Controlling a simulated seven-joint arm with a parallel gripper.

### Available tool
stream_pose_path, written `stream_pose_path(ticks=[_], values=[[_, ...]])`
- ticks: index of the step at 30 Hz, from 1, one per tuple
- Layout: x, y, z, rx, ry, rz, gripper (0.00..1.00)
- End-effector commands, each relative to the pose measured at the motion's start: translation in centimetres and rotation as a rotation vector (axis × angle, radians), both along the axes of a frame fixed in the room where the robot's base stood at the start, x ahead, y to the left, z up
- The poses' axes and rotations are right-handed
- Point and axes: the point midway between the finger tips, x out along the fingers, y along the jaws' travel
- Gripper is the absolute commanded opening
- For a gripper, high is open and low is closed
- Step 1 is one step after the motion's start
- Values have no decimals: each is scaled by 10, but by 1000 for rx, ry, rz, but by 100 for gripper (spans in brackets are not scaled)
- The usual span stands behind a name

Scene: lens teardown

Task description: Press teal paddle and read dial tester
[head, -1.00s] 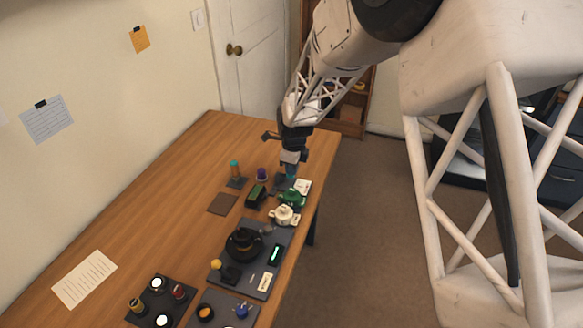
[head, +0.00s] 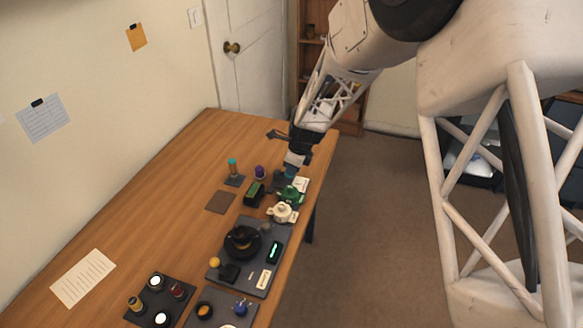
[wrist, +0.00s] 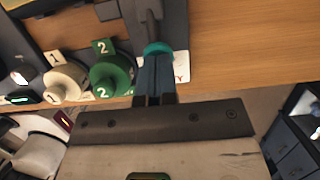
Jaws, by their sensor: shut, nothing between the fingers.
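The teal paddle (wrist: 157,48) shows in the wrist view as a rounded teal piece on a dark grey base (wrist: 176,17), right at my fingertips. My gripper (wrist: 154,62) is shut, with its blue-grey fingers together and nothing between them. The fingers overlap the paddle's near edge; I cannot tell whether they press it. In the head view my gripper (head: 290,167) points down at the far right end of the table, over the teal piece. A white card (wrist: 181,66) shows beside the fingers, partly hidden. I cannot make out a dial face or reading.
A green pot marked 2 (wrist: 112,76) and a cream pot marked 1 (wrist: 66,82) stand close left of my fingers in the wrist view. A teal-topped post (head: 233,168) and a purple-topped piece (head: 260,172) stand nearby. The table's right edge is close; its left side is mostly clear.

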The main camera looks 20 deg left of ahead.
Motion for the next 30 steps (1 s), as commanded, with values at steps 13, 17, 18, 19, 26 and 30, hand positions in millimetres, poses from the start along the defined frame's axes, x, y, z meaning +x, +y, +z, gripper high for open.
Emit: stream_pose_path(ticks=[13, 17, 18, 19, 26, 30], values=[[0, -4, -9, -1, 1, 0, 0], [0, -4, -9, -1, 1, 0, 0], [0, -4, -8, -1, 1, 0, 0], [0, -4, -8, -1, 1, 0, 0], [0, -4, -1, -1, 0, 0, 0], [0, -4, 4, -1, -1, 0, 0]])
